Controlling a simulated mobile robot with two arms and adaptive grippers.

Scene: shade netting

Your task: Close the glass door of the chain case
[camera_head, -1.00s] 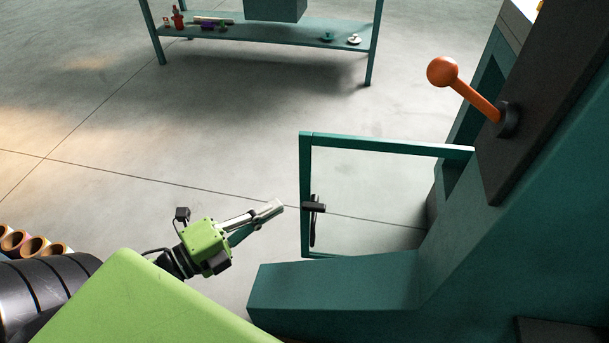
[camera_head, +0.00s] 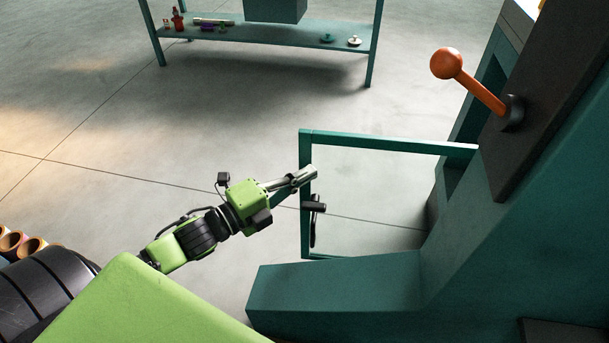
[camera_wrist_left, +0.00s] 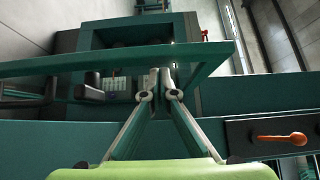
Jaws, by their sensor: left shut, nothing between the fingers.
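The glass door (camera_head: 390,145) of the chain case has a thin green frame and stands swung out from the machine, open. Its black handle (camera_head: 316,208) is on the free edge, at the left. In the left wrist view the door frame (camera_wrist_left: 105,66) crosses just beyond the fingers. My left gripper (camera_head: 312,174) is shut and empty. Its fingertips overlap the free edge of the door in the head view, above the handle; I cannot tell whether they touch it. In the left wrist view the gripper (camera_wrist_left: 159,78) points at the frame. My right gripper is in neither view.
An orange ball-ended lever (camera_head: 472,84) sticks out of the dark panel above the door. A green machine beam (camera_head: 335,290) lies below it. A green bench (camera_head: 290,35) with small items stands at the back. Cardboard rolls (camera_head: 20,243) lie at left. The floor between is clear.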

